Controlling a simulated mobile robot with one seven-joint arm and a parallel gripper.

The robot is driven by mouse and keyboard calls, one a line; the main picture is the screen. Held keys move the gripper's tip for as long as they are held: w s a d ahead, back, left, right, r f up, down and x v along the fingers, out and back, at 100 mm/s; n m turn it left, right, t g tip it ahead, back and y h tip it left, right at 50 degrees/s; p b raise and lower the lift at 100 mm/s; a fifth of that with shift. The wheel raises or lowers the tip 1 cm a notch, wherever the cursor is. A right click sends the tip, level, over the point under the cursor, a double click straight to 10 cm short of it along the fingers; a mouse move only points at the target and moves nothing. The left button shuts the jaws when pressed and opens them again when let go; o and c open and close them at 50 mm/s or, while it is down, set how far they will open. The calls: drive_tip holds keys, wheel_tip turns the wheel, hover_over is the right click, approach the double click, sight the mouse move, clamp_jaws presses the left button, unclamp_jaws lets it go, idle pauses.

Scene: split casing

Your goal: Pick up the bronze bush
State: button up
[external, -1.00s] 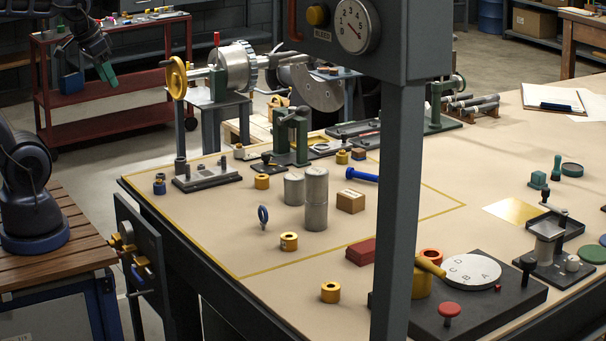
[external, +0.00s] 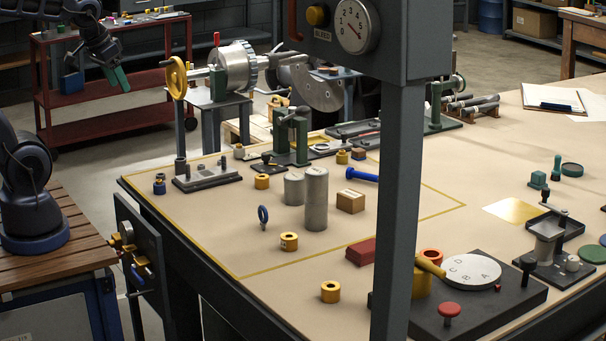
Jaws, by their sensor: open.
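Several short yellow-bronze bushes with a bore stand on the bench; I cannot tell which one the task means. One bush (external: 289,242) stands near the front yellow line, another bush (external: 330,292) is nearer the front edge, and a third bush (external: 262,182) is farther back near the grey fixture plate. My gripper (external: 117,79) hangs at the upper left, off the bench in front of the red trolley, far from all of them. Its green fingers are open and appear empty; the gap between them is hard to see.
A dark post (external: 397,210) blocks part of the view.

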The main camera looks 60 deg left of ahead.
drive_tip(key=w+d+f+n, duration=0.35)
drive_tip(key=w+f, duration=0.45)
drive_tip(key=w, duration=0.3)
drive_tip(key=n+t+h, duration=0.3)
drive_tip(key=n+h, duration=0.4)
drive_tip(key=n, duration=0.7)
approach(285, 236)
drive_tip(key=f, duration=0.1)
drive_tip(key=s+a+f, duration=0.1)
drive_tip(key=f, duration=0.1)
drive_tip(key=shift+s+a+f, duration=0.15)
drive_tip(key=shift+s+a, duration=0.15)
drive_tip(key=shift+a, duration=0.1)
drive_tip(key=n, duration=0.1)
drive_tip(key=d+n+t, duration=0.1)
drive_tip(key=n, duration=0.1)
drive_tip(key=shift+d+f, duration=0.35)
drive_tip(key=shift+w+d+n+t, duration=0.15)
drive_tip(key=shift+d+n+t, duration=0.3)
drive_tip(key=shift+n, duration=0.6)
drive_tip(key=n, duration=0.2)
drive_tip(key=shift+w+d+n+t, duration=0.15)
drive_tip(key=shift+d+n+t, duration=0.15)
drive_tip(key=shift+n+t, duration=0.1)
drive_tip(key=n, duration=0.1)
drive_tip(key=n+t, duration=0.1)
drive_tip(key=n, duration=0.2)
drive_tip(key=shift+w+r, duration=0.35)
drive_tip(key=shift+x, duration=5.4)
